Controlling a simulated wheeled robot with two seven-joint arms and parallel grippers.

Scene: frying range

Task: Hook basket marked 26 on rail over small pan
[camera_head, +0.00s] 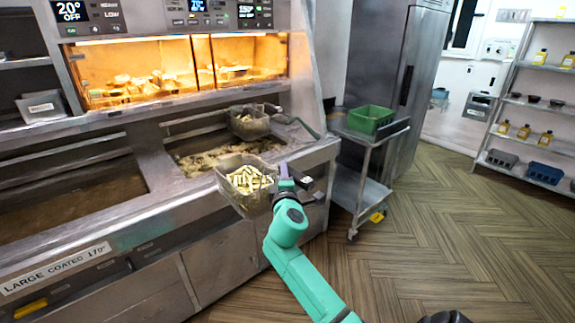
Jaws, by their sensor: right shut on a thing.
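My right gripper (291,181) is shut on a frying basket and holds it over the front edge of the range. This held basket (240,203) is a wire mesh basket full of pale chips, roughly level. No number on it can be read here. Just behind it is the small pan (195,150), with foamy brownish oil in it. A second basket (247,125) hangs at the back of that pan, and its contents are hard to make out. The rail is not clearly distinguishable behind the baskets. My left gripper is not in view.
A larger pan (70,195) of dark oil lies to the left, above a label reading LARGE COATED 170 (55,268). A lit glass cabinet (135,75) with fried food stands above. A steel trolley (362,190) with a green crate (371,119) stands right. The floor beyond is clear.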

